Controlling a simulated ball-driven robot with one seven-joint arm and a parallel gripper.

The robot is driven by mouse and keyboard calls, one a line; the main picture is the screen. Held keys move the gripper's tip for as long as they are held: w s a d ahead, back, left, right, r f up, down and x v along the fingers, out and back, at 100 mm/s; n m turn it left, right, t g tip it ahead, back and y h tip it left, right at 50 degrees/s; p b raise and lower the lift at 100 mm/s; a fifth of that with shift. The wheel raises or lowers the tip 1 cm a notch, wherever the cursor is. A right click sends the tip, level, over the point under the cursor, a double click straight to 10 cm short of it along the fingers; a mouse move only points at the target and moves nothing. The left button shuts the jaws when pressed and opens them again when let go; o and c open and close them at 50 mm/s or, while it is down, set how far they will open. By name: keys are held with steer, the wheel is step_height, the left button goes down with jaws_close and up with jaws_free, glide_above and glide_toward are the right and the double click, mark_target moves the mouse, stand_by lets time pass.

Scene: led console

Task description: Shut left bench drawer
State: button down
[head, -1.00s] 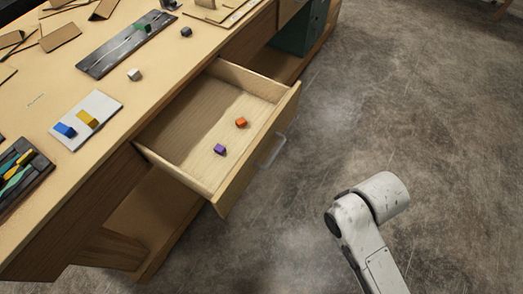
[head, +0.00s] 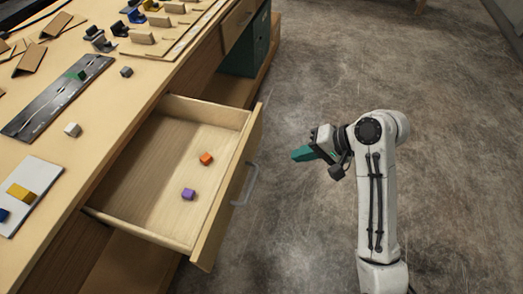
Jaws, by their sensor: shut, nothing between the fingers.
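The left bench drawer (head: 228,190) stands pulled out from the wooden bench. An orange cube (head: 206,159) and a purple cube (head: 188,194) lie on its floor. Its grey bar handle (head: 246,186) is on the front panel. My gripper (head: 303,154), with green fingers, is shut and empty. In the picture it is to the right of the drawer front, apart from the handle, and points left toward the drawer.
The bench top (head: 100,112) carries a dark strip (head: 50,100), a white cube (head: 72,129), a dark cube (head: 126,71) and a white plate (head: 30,184) with a yellow block. A green cabinet (head: 248,48) is under the bench. The concrete floor (head: 300,235) is clear.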

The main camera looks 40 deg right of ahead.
glide_toward(250, 155)
steer(key=s+f+x, duration=0.1)
steer(key=x, duration=0.4)
steer(key=shift+w+a+m+t, duration=0.15)
steer(key=shift+w+m+t, duration=0.15)
steer(key=shift+w, duration=0.4)
steer(key=w+a+b, duration=0.1)
steer(key=w+a, duration=0.4)
steer(key=w, duration=0.2)
steer(key=w+a+b, duration=0.1)
steer(key=w+a, duration=0.5)
steer(key=w, duration=0.2)
steer(key=w+a+b, duration=0.1)
steer(key=w+a, duration=0.4)
steer(key=w, duration=0.3)
steer(key=shift+a+f+b, duration=0.1)
steer(key=shift+a+b, duration=0.15)
steer(key=shift+b, duration=0.05)
steer(key=shift+w+a, duration=0.3)
steer(key=shift+w, duration=0.15)
steer(key=shift+r, duration=0.25)
steer(key=shift+w+a+r, duration=0.1)
steer(key=shift+r, duration=0.05)
